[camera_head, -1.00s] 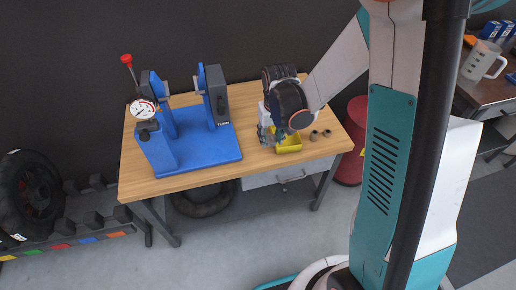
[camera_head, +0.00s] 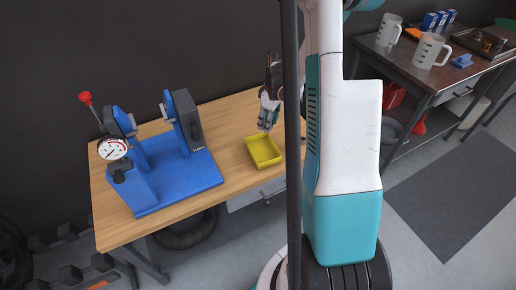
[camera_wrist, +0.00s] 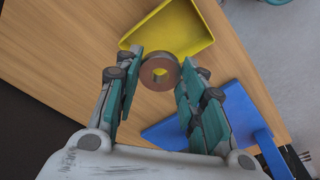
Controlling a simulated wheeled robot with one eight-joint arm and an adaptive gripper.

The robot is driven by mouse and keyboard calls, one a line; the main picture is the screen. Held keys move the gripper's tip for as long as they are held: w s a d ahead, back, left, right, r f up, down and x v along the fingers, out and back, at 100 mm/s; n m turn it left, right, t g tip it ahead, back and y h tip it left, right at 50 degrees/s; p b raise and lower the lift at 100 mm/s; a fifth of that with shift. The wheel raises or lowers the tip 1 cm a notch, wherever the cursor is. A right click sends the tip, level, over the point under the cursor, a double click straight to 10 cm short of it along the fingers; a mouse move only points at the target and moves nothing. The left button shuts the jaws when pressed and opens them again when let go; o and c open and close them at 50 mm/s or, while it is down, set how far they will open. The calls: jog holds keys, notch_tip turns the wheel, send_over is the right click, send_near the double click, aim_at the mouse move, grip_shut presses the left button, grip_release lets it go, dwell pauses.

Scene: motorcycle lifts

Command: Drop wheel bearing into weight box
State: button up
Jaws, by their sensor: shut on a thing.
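In the head view my gripper (camera_head: 267,124) hangs pointing down above the box's back edge; the bearing cannot be made out there.
A blue balancing stand (camera_head: 180,180) with a dial gauge (camera_head: 112,149) fills the left of the wooden table (camera_head: 232,118). My own column and arm hide the table's right end. A darker table (camera_head: 410,66) with jugs stands at right.

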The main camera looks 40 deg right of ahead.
jog(key=shift+f+b, duration=1.85)
jog(key=shift+f, duration=1.1)
jog(key=o, duration=1.2)
jog(key=shift+c, duration=0.2)
jog(key=shift+r, duration=0.15)
jog(key=r, duration=0.4)
jog(key=s+r, duration=0.1)
jog(key=r, duration=0.6)
jog(key=shift+s+d+r, duration=0.2)
jog(key=shift+d+r, duration=0.1)
jog(key=shift+r, duration=0.05)
